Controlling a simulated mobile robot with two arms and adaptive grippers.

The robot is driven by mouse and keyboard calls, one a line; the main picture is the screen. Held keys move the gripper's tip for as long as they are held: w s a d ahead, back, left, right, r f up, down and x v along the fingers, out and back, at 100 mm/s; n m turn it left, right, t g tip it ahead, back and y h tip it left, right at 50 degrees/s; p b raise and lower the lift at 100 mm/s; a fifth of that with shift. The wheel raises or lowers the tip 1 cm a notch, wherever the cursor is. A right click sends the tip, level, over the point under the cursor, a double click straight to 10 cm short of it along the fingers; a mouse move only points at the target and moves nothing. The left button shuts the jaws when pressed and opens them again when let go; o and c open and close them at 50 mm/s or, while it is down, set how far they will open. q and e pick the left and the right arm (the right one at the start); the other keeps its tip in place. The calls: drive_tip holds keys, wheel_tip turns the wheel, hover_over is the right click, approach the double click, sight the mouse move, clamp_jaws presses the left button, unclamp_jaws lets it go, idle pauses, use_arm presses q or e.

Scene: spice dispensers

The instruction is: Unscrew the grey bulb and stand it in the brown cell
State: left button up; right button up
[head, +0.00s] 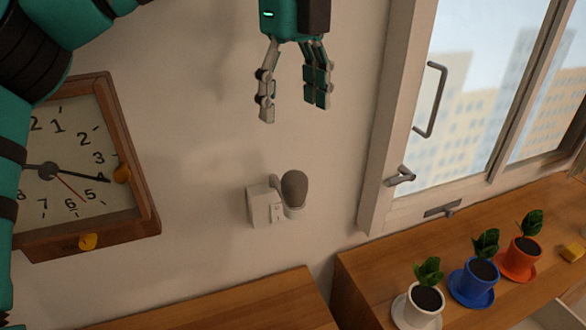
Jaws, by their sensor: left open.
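The grey bulb (294,187) sits upright in a white wall fitting (263,206) with a switch plate, low on the wall near the middle of the head view. My left gripper (292,112) is open and empty, fingers pointing down, above the bulb and apart from it. No brown cell can be made out in this view. My right gripper is not in view.
A wooden clock (140,185) hangs at left. A window (470,100) with handles is at right. White (419,306), blue (475,285) and orange (522,261) plant pots stand on the wooden counter (372,283). Another wooden surface (260,307) lies below the fitting. The wall around the bulb is clear.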

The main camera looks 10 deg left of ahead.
sight(293, 169)
use_arm(q)
drive_tip(key=f, duration=0.3)
drive_tip(key=shift+w+a+f, duration=0.15)
drive_tip(key=shift+w+f, duration=0.1)
drive_tip(key=shift+f, duration=0.15)
wheel_tip(293, 169, down, 5)
drive_tip(key=shift+p, duration=0.7)
wheel_tip(293, 169, down, 5)
drive_tip(key=shift+p, duration=0.55)
drive_tip(key=shift+f, duration=0.5)
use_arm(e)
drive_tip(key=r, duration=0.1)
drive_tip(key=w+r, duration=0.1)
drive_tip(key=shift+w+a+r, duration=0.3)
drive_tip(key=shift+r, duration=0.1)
